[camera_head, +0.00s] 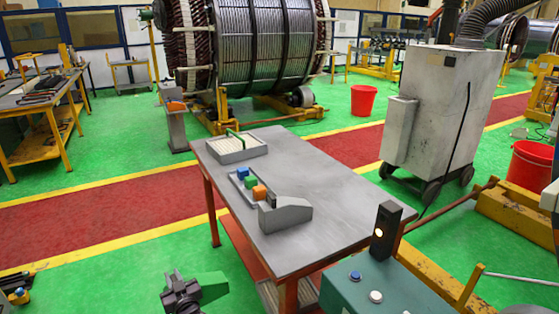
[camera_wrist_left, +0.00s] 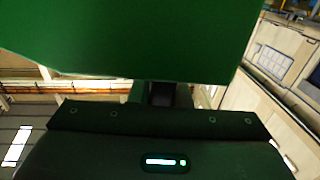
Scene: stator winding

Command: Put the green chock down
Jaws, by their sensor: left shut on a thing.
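The green chock (camera_head: 212,286) is at the bottom of the head view, in front of the table and apart from it. My left gripper (camera_head: 192,288) is shut on it. In the left wrist view the chock (camera_wrist_left: 130,35) fills the upper part as a broad green face, and it hides the fingertips there. Its underside and full shape are hidden. My right gripper is not in view.
A grey table (camera_head: 330,190) stands ahead. On it are a grey wedge-shaped block (camera_head: 287,214), a small tray with blue, green and orange blocks (camera_head: 249,182), and a box with a green handle (camera_head: 237,149). Its right half is clear. A green control box (camera_head: 385,287) stands front right.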

